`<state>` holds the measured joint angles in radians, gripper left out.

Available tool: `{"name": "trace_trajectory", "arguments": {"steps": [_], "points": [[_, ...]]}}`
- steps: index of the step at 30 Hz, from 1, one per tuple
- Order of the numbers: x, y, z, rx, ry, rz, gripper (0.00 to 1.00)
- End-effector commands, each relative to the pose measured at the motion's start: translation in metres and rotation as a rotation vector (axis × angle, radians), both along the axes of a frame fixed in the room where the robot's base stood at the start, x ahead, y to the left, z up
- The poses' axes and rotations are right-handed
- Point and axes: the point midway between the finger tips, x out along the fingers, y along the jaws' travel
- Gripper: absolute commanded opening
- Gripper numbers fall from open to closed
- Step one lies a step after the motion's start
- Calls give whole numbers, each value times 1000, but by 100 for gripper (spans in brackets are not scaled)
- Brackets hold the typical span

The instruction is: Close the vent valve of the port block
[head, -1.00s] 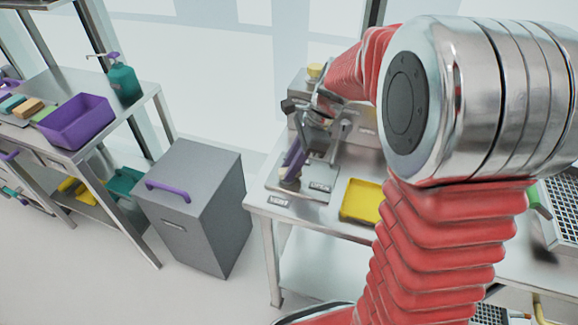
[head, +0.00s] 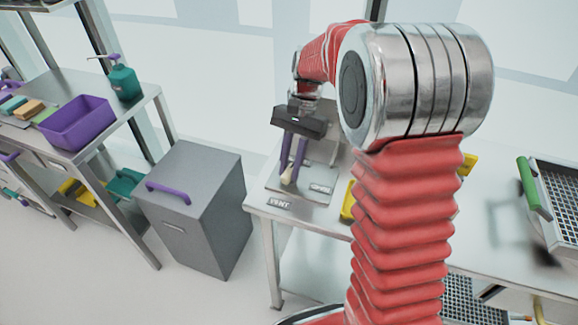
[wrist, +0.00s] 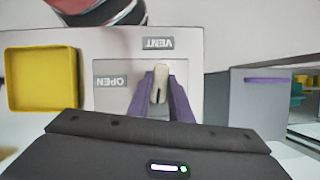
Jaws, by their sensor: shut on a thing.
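My gripper (head: 289,172) points down at the port block's plate (head: 308,195), at the left end of the right-hand bench. Its purple fingers are shut on a cream valve lever (head: 288,177). In the wrist view the lever (wrist: 160,82) stands between the two fingers, its tip above them. The plate (wrist: 190,45) carries a VENT label (wrist: 157,44) and an OPEN label (wrist: 112,82) to the left of the lever. The lever's base is hidden behind the gripper.
A yellow tray (wrist: 43,78) sits beside the plate. A grey bin with a purple handle (head: 193,215) stands left of the bench. A wire basket with a green handle (head: 562,195) is at the right. The left bench holds a purple tub (head: 75,123) and a teal bottle (head: 123,83).

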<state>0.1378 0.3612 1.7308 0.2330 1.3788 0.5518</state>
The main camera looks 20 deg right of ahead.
Motion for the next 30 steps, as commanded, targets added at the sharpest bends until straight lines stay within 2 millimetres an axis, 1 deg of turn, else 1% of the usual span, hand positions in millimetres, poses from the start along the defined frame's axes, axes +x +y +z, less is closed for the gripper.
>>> {"name": "trace_trajectory", "arguments": {"steps": [1, 9, 24, 25, 30], "points": [[5, -1, 1, -4, -13, 26, 0], [5, 1, 2, -3, -13, 137, 0], [5, 1, 2, -2, -14, 159, 0], [5, 1, 2, -1, -14, 159, 21], [3, 2, 1, -1, -9, 159, 33]]}}
